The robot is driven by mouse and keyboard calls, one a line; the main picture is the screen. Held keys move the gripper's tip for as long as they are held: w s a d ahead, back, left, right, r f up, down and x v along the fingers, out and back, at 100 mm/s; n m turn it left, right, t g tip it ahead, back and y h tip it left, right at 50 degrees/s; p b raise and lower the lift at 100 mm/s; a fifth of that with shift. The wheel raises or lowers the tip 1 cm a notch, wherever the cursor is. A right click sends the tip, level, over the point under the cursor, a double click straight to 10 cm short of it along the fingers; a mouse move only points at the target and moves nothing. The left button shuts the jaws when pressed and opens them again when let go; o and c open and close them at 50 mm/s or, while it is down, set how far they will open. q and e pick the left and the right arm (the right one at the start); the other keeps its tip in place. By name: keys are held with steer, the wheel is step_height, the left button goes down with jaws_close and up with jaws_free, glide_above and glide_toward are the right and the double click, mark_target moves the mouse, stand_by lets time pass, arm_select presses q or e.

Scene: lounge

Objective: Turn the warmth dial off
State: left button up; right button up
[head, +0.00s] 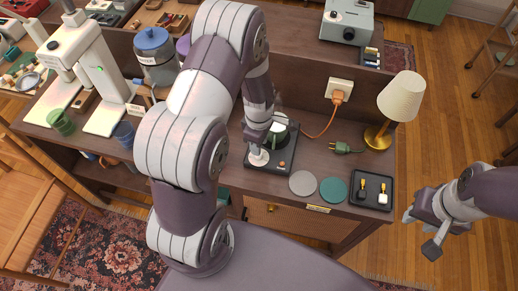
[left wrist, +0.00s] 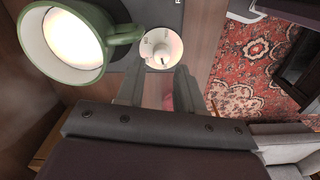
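A green mug (left wrist: 90,72) with pale contents stands beside the dial. My left gripper (left wrist: 158,82) is open, its two fingers apart and pointing at the dial, which appears just beyond the tips. My right gripper (head: 421,231) is open and empty, off the counter's right side.
A lamp (head: 401,97), a plugged orange cord (head: 338,96), a green plug (head: 345,148), two coasters (head: 333,190) and a black tray (head: 372,203) are to the right.

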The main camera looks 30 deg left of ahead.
arm_select(q)
step_height(320, 180, up, 8)
steer(key=shift+r+b, duration=0.15)
steer(key=shift+b, duration=0.25)
